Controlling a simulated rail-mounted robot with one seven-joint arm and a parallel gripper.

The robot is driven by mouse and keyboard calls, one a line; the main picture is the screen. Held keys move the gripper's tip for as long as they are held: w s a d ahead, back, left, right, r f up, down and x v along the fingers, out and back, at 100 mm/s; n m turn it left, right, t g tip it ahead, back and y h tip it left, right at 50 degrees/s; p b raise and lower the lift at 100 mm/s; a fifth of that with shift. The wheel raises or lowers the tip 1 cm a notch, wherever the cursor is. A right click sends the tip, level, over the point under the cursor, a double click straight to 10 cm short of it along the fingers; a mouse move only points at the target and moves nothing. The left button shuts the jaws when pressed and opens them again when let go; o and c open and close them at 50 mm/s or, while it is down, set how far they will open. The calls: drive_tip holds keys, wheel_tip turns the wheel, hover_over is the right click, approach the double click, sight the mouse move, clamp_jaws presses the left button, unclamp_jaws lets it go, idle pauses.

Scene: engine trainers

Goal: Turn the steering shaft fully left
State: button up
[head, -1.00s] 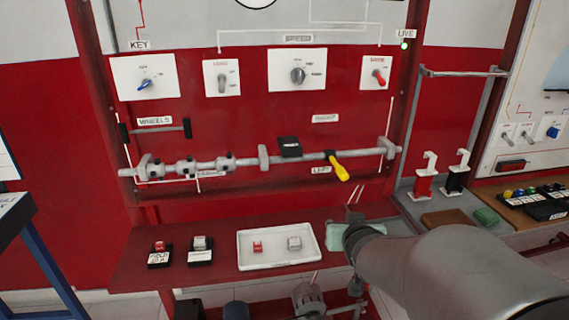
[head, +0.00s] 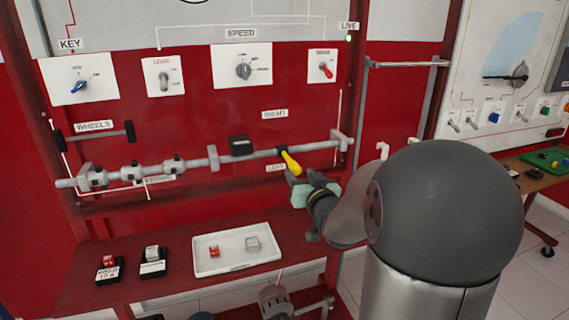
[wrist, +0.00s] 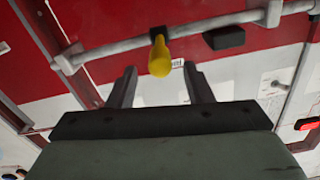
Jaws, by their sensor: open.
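The steering shaft (head: 240,158) is a long grey rod held in brackets across the red panel. A yellow lever (head: 291,162) sticks out from a black collar on it and tilts down and to the right. A label reading RIGHT (head: 275,114) is above the shaft and one reading LEFT (head: 275,168) is below it. My gripper (head: 304,179) is open and empty just below the lever's end. In the wrist view the lever (wrist: 160,57) appears between and just beyond my two fingertips (wrist: 160,68). I cannot tell whether they touch it.
A black box (head: 240,145) sits by the shaft left of the lever. Knobs and switches line the panel above, such as the speed dial (head: 243,71). A white tray (head: 205,269) with small blocks lies on the red shelf below.

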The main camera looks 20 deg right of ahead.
sight(292, 165)
drive_tip(key=w, duration=0.7)
drive_tip(key=shift+d, duration=0.3)
clamp_jaws()
drive_tip(key=shift+f, duration=0.1)
